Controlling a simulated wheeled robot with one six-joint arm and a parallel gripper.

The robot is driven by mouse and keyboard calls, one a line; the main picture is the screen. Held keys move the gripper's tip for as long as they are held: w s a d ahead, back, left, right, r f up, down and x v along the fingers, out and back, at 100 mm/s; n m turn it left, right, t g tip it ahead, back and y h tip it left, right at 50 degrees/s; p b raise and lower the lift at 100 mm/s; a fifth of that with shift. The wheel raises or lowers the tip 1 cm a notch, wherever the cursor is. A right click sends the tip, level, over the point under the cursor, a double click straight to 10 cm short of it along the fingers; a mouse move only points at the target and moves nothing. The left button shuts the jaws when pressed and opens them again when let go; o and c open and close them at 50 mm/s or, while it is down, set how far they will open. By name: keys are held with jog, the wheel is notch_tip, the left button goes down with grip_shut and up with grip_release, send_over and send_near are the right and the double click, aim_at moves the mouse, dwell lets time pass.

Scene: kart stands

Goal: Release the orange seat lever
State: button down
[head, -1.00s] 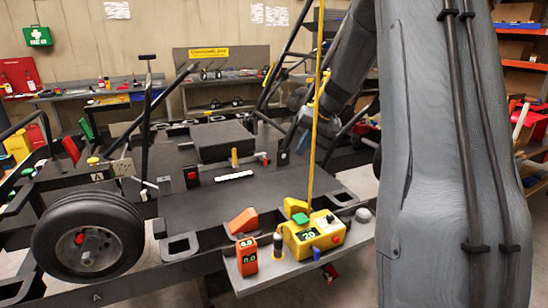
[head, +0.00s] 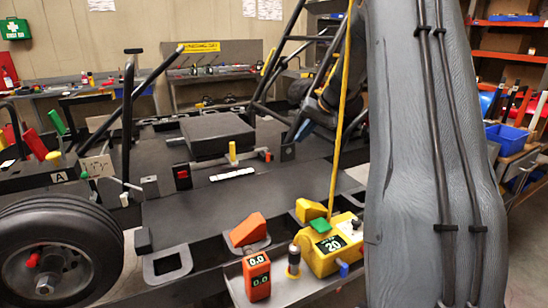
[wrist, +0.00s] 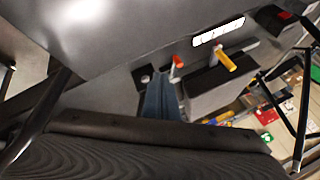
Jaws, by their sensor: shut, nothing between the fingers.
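The orange lever (head: 267,156) sits at the right end of a thin rod on the dark kart deck. In the wrist view the orange lever (wrist: 177,62) stands just right of the fingertips. A small gap seems to show, but contact is hard to judge. My gripper (wrist: 159,77) shows as narrow blue-grey fingers, shut and empty, pointing up the picture.
A yellow handle (head: 232,151) stands beside the lever, near a white plate (head: 232,174) and a dark block (head: 216,136). Dark frame tubes (head: 285,65) rise behind. A yellow box (head: 332,247) with a tall yellow pole stands in front. The front deck is clear.

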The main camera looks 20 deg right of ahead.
jog(key=p+x, duration=0.1)
jog(key=x, duration=0.9)
jog(key=shift+w+d+f+p, duration=0.15)
jog(key=shift+w+f+p, duration=0.15)
jog(key=shift+p, duration=0.05)
jog(key=w+a, duration=0.1)
jog(key=w+a+p, duration=0.1)
jog(key=shift+a+f, duration=0.2)
jog(key=shift+a, duration=0.1)
jog(key=shift+w+a+f+p, duration=0.1)
jog(key=shift+w+a+p, duration=0.15)
jog(key=shift+a+p, duration=0.2)
